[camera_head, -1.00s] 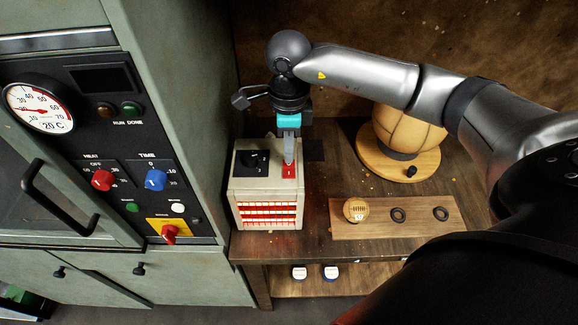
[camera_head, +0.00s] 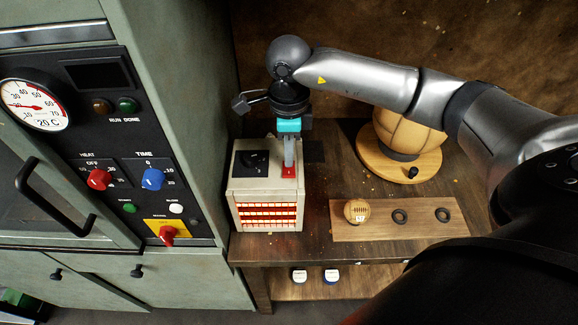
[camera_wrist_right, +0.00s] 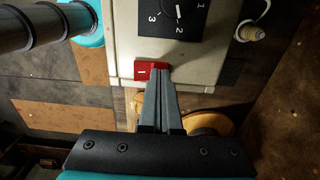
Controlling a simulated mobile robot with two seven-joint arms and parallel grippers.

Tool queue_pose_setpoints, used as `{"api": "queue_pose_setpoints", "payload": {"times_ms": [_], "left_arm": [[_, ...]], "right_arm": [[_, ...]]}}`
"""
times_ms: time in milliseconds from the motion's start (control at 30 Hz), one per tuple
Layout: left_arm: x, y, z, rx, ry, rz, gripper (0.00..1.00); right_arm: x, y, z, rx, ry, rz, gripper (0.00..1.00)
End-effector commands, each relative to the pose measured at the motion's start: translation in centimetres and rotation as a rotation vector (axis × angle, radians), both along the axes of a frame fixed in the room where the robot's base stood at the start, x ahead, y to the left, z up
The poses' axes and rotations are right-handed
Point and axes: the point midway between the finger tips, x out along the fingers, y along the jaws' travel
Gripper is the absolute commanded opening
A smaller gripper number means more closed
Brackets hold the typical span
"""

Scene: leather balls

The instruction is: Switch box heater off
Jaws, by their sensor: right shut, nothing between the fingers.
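The box heater (camera_head: 242,196) is a cream box on the left end of the wooden table. Its front bars glow orange-red. On its top are a black dial (camera_head: 252,163) and a red rocker switch (camera_head: 289,171). My right gripper (camera_head: 289,166) points down with closed fingers, its tips at the red switch. In the right wrist view the fingertips (camera_wrist_right: 158,72) meet the right part of the red switch (camera_wrist_right: 143,71), where a white mark shows on the left part. The dial (camera_wrist_right: 176,12) shows numbers there. My left gripper is not in view.
A green-grey oven cabinet (camera_head: 190,120) with a gauge and knobs stands close left of the heater. Right of the heater are a wooden board (camera_head: 380,232) with a small ball (camera_head: 356,210) and rings, and a large leather ball (camera_head: 405,135) on a round base (camera_head: 372,168).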

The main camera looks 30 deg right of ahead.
Motion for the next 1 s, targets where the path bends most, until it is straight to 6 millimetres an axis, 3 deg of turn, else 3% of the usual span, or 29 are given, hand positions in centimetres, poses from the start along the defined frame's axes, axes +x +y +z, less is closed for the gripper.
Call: {"api": "queue_pose_setpoints", "payload": {"times_ms": [800, 1000], "left_arm": [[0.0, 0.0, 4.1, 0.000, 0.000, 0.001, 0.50], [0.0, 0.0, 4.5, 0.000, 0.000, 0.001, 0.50]], "right_arm": [[0.0, 0.0, 6.3, -0.001, -0.001, -0.001, 0.00], [0.0, 0.0, 7.1, -0.001, -0.001, 0.000, 0.00]]}}
